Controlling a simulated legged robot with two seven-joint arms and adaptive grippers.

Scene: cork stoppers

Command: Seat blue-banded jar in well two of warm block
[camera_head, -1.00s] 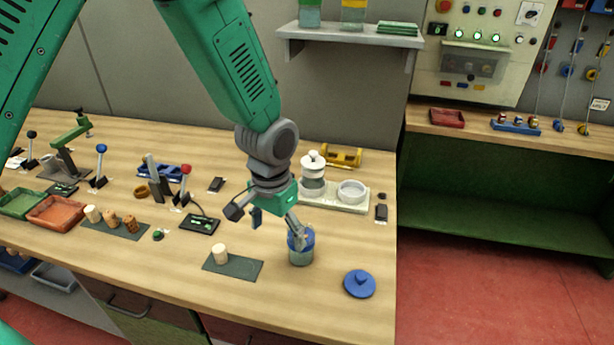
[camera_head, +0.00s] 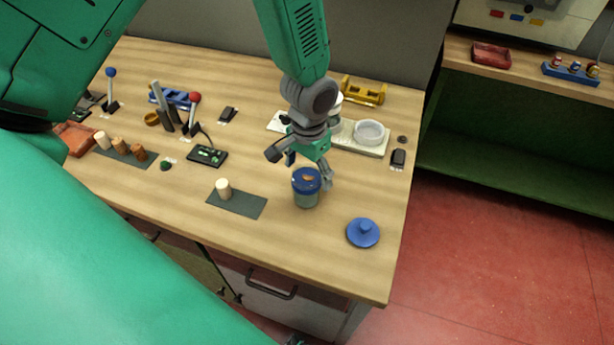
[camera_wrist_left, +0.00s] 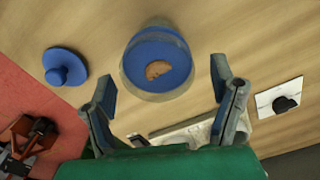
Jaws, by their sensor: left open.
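The blue-banded jar (camera_head: 306,195) stands upright on the bench near its front right, a cork-coloured piece inside its blue rim. It also shows in the left wrist view (camera_wrist_left: 158,62). My left gripper (camera_head: 302,166) is open at the jar's far side. In the left wrist view its fingers (camera_wrist_left: 164,88) are spread wide, with the jar ahead between their lines and not gripped. A pale block (camera_head: 345,139), apparently the warm block, lies behind the gripper. A white ring-shaped well (camera_head: 370,132) shows at its right; my gripper partly hides its left part. My right gripper is not in view.
A blue knobbed lid (camera_head: 363,233) lies right of the jar. A dark mat (camera_head: 245,204) with a pale cork (camera_head: 223,188) lies left. A yellow rack (camera_head: 363,92) stands behind the block. The bench's right edge is close to the lid.

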